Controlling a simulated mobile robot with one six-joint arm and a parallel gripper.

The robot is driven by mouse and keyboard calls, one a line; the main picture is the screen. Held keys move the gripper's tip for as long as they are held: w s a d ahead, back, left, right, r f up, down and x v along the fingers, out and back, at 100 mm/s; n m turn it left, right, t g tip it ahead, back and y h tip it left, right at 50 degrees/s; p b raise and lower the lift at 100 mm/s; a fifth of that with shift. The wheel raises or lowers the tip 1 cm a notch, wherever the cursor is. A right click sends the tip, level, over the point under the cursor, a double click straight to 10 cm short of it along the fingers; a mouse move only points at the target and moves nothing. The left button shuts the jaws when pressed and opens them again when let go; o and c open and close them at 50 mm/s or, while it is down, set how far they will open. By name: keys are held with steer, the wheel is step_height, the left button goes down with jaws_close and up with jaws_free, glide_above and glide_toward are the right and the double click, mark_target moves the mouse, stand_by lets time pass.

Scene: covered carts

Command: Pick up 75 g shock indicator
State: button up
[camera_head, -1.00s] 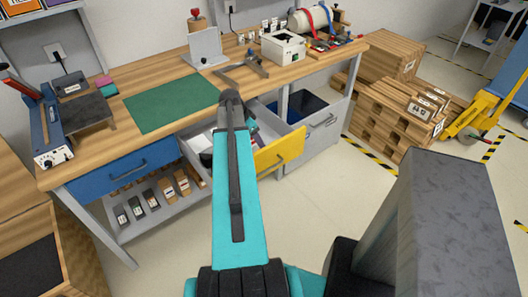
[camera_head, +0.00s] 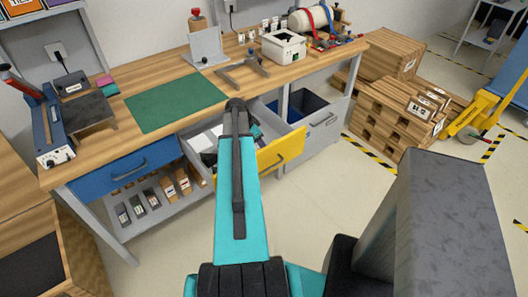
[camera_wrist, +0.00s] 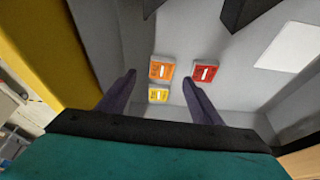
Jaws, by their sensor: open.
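Three small shock indicators lie on the grey floor of the open drawer in the wrist view: an orange one (camera_wrist: 162,69), a red one (camera_wrist: 205,72) and a yellow one (camera_wrist: 158,94). Their print is too small to read, so I cannot tell which is 75 g. My gripper (camera_wrist: 158,78) is open and empty, its two dark fingers pointing into the drawer. The orange and yellow indicators show between the fingers; the red one is just beyond the right fingertip. In the head view the drawer has a yellow front (camera_head: 281,151), and my arm hides the indicators.
A white flat item (camera_wrist: 290,47) and dark objects (camera_wrist: 243,12) lie near the indicators. The drawer's yellow front wall (camera_wrist: 55,50) is close on the left. A workbench with a green mat (camera_head: 174,101) stands above, and a closed blue drawer (camera_head: 122,166) is to the left.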

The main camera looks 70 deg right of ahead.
steer(key=shift+p+x, duration=0.75)
steer(key=shift+x, duration=1.7)
steer(key=shift+w+d, duration=0.1)
steer(key=shift+w, duration=0.05)
steer(key=c, duration=1.1)
steer(key=shift+r, duration=0.15)
steer(key=shift+r+b, duration=1.2)
steer(key=shift+r, duration=3.7)
